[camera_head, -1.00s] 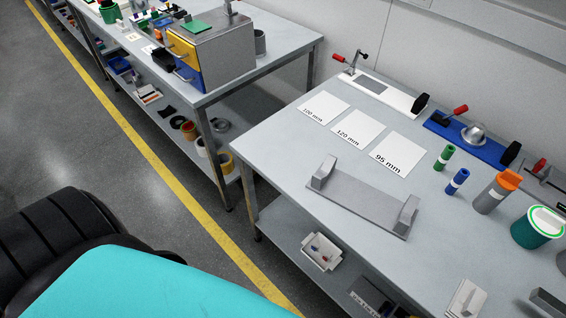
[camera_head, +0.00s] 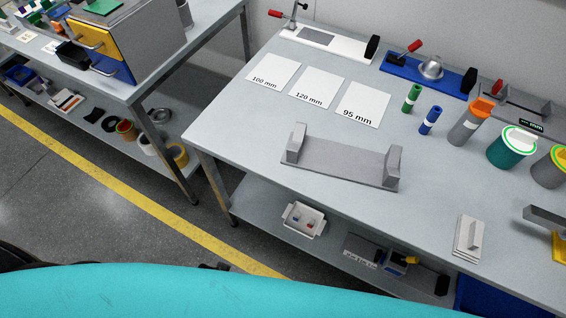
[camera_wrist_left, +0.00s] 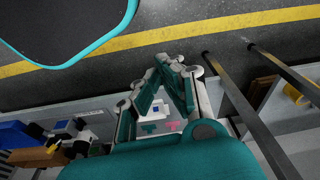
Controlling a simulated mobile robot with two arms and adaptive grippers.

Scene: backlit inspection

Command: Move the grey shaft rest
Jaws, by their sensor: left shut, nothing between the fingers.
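The grey shaft rest (camera_head: 342,169) lies on the near part of the grey workbench in the head view. It is a flat grey bar with an upright block at each end, and nothing lies across it. My left gripper (camera_wrist_left: 170,62) shows in the left wrist view, its fingers drawn together at the tips and empty. It is apart from the shaft rest, which I cannot make out in that view. My right gripper is in neither view.
Three white cards marked 100 mm (camera_head: 274,71), 120 mm (camera_head: 316,86) and 95 mm (camera_head: 362,104) lie behind the rest. A green cylinder (camera_head: 411,98), a blue cylinder (camera_head: 430,120) and a teal tin (camera_head: 511,147) stand to the right. Bench around the rest is clear.

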